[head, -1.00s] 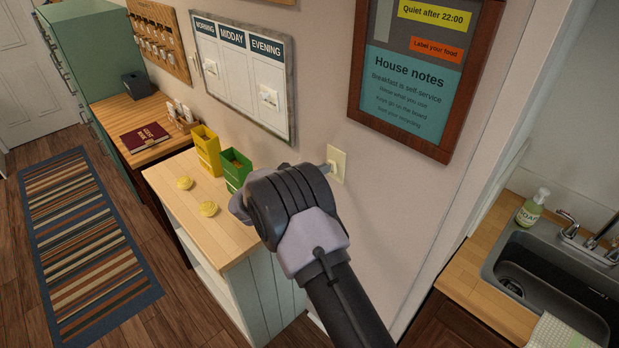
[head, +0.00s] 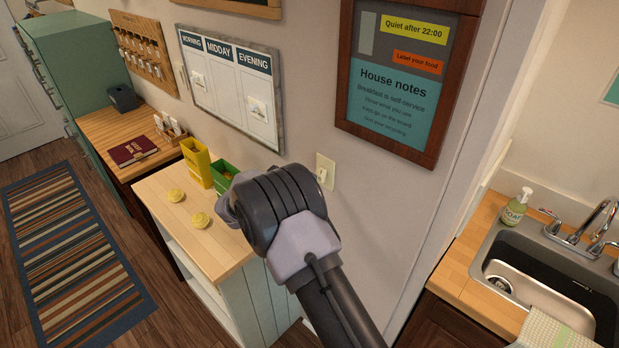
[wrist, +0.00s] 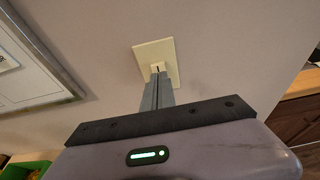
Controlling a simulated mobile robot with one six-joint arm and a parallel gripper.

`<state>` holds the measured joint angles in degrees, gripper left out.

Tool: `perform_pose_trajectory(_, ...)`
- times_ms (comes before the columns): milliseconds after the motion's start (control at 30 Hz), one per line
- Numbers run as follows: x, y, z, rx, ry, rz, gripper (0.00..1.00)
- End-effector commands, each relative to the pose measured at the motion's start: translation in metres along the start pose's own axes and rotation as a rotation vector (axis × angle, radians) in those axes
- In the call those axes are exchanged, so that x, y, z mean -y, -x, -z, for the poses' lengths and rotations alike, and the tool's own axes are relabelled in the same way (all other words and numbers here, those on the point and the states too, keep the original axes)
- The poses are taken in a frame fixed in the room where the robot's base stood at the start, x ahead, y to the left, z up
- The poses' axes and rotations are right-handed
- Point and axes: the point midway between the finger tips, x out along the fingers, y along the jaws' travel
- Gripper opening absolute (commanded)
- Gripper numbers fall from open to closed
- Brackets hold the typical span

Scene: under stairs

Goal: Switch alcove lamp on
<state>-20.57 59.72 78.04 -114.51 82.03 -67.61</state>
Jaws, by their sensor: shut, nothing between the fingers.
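A cream switch plate (head: 325,171) with a small toggle (head: 322,175) is on the wall below the framed house notes. In the wrist view the plate (wrist: 153,54) is straight ahead of my gripper (wrist: 159,76). The fingers are shut and empty, pointing at the plate's lower part near the toggle. I cannot tell whether they touch it. In the head view my own arm hides the fingertips. The alcove lamp itself is not in view, but warm light falls on the sink area at the right.
A wooden-topped cabinet (head: 215,247) below holds yellow and green boxes and two round yellow items. A planner board (head: 228,90) and framed notes (head: 395,115) hang on the wall. A sink (head: 550,285) with a soap bottle (head: 516,207) is at the right.

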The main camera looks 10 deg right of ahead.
Motion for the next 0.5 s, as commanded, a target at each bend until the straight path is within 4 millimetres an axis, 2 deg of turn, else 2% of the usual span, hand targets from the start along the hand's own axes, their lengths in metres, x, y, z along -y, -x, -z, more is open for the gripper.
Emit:
perform_pose_trajectory(100,-0.001,0.029,-0.007,0.000,0.000,-0.004,0.00)
perform_pose_trajectory(300,0.000,0.072,-0.018,0.001,-0.001,-0.002,0.00)
perform_pose_trajectory(500,0.000,0.095,-0.023,0.000,0.000,-0.001,0.00)
